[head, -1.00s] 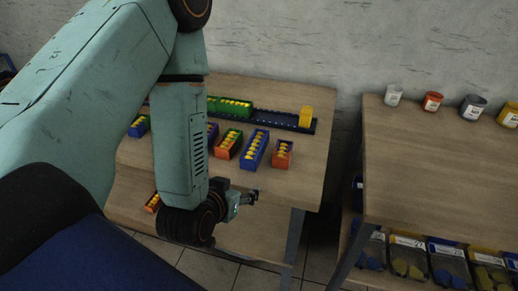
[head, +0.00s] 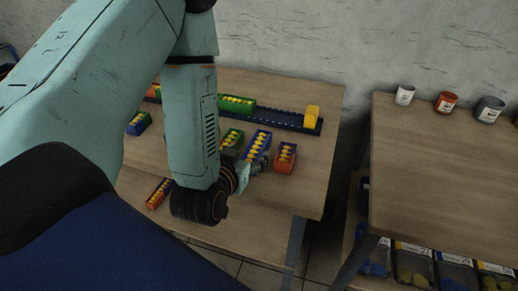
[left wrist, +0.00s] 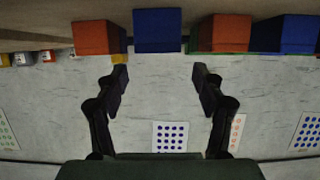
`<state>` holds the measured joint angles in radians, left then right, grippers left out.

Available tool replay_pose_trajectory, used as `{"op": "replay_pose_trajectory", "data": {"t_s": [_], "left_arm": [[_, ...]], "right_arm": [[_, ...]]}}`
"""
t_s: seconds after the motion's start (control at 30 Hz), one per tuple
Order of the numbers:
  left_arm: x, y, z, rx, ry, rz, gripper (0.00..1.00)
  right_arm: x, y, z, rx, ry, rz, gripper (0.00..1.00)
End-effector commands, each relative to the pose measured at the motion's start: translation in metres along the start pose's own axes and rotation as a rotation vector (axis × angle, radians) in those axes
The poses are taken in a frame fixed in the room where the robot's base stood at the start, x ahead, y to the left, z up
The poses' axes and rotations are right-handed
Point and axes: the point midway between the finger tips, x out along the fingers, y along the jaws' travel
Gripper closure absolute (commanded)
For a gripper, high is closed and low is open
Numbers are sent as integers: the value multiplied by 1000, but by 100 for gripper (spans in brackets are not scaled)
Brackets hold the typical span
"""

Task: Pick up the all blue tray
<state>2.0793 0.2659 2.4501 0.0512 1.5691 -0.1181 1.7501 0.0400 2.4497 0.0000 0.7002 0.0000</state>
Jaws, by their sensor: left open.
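The all blue tray (head: 265,147) holds a row of yellow pieces and stands on the wooden table, between a green-and-orange tray and an orange-red one. My left gripper (head: 260,163) is at its near end, low over the table, and partly covers that end. In the left wrist view, which looks upside down, the blue end of the tray (left wrist: 157,30) lies in line with the gap between the spread fingers of my left gripper (left wrist: 160,74). The fingers are open and empty, with the tray beyond their tips. My right gripper is not in view.
The orange-red tray (head: 284,160) stands close on the right, and the green-and-orange tray (head: 232,138) on the left. A long dark blue rack (head: 280,119) with a yellow block (head: 312,116) is behind. A second table (head: 450,170) with cups stands at the right.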

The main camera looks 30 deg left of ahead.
Motion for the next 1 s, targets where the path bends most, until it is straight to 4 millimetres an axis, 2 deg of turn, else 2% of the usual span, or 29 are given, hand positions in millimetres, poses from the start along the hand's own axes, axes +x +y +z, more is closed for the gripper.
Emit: {"op": "replay_pose_trajectory", "data": {"t_s": [0.43, 0.57, 0.77, 1.0], "left_arm": [[56, 4, 4, 0, 0, 0, 31], [63, 4, 4, 0, -1, 0, 31], [65, 4, 4, 0, -2, 0, 31], [65, 4, 3, 0, -2, 0, 51]], "right_arm": [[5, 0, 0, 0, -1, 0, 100], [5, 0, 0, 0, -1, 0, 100], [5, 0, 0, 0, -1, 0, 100], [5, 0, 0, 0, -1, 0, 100]]}}
